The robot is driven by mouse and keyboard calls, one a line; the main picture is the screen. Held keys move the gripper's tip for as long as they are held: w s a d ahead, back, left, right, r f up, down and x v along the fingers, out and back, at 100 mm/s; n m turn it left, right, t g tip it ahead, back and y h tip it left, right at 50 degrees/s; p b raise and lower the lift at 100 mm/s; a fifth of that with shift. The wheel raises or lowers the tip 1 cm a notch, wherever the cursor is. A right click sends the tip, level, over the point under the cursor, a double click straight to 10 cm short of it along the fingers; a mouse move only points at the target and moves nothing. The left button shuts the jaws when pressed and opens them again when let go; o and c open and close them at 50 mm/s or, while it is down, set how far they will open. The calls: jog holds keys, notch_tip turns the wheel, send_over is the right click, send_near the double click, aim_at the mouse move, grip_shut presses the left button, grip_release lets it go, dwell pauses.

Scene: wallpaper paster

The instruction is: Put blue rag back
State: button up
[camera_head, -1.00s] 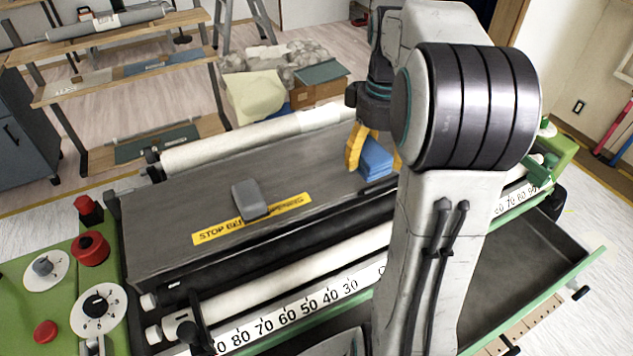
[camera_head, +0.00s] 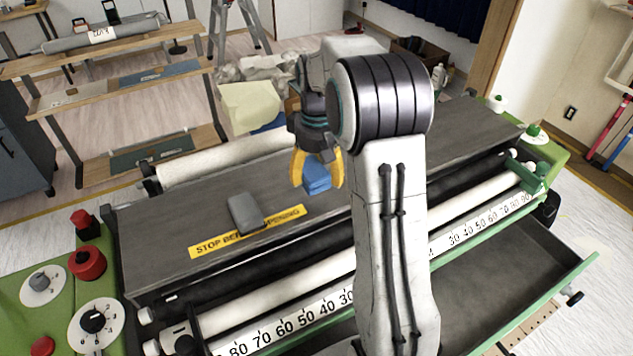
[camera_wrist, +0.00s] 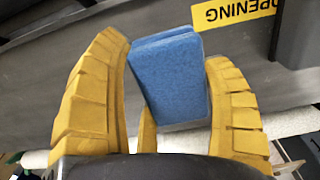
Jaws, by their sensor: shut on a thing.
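The blue rag (camera_head: 316,178) is a folded blue block held between the yellow fingers of my gripper (camera_head: 317,172). My gripper is above the dark top of the paster machine, right of the yellow warning label. In the wrist view the blue rag (camera_wrist: 170,78) stands between the two yellow fingers (camera_wrist: 160,110), tilted a little.
A grey block (camera_head: 246,213) lies on the machine top (camera_head: 165,222) beside the yellow label (camera_head: 247,231). Rollers (camera_head: 285,290) and a ruler strip run along the front. An open, empty-looking drawer (camera_head: 500,265) is at the lower right. Red knobs (camera_head: 87,262) stand at the left.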

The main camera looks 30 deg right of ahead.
jog(key=shift+f, duration=1.85)
jog(key=shift+f, duration=0.2)
jog(key=o, duration=1.2)
